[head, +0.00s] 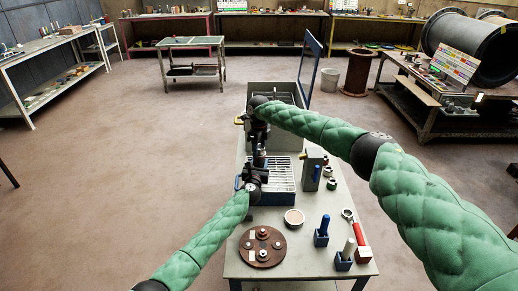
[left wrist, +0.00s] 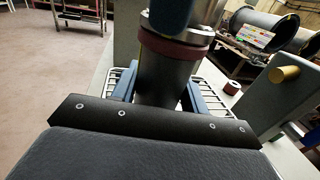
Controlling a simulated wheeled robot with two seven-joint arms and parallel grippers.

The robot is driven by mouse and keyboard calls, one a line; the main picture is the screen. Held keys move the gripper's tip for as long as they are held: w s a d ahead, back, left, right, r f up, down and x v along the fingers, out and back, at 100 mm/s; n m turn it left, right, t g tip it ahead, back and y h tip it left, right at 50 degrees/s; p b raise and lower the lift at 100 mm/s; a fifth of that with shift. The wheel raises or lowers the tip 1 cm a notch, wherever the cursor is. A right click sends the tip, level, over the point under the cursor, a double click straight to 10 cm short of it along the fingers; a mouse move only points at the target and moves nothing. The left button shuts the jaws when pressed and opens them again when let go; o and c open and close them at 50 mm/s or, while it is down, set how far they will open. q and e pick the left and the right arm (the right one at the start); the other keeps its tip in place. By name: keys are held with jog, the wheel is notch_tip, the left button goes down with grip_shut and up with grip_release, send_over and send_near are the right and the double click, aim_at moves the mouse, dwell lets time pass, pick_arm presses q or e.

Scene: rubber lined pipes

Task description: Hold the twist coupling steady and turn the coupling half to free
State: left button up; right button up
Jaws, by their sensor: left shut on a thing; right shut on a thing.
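The twist coupling (head: 259,155) stands roughly upright between my two grippers in the head view, dark and small there. In the left wrist view the coupling (left wrist: 163,75) is a dark grey cylinder with a reddish-brown ring and a bright metal band above it. My left gripper (head: 252,177) is shut on its lower part, with blue fingers on either side in the left wrist view. My right gripper (head: 257,125) is shut on the upper part, the coupling half. A blue piece crosses the top of the coupling in the left wrist view. The gripped surfaces are mostly hidden.
A white wire rack in a blue tray (head: 283,186) lies below the grippers on the bench (head: 300,262). A grey box with an open lid (head: 313,60) stands behind. A brown flange disc (head: 262,247), a shallow round dish (head: 294,217) and blue holders (head: 321,238) are in front.

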aim_at(259, 146)
jog(key=o, duration=1)
jog(key=shift+d, duration=0.1)
notch_tip(259, 146, up, 12)
pick_arm(q)
jog(key=o, duration=1.5)
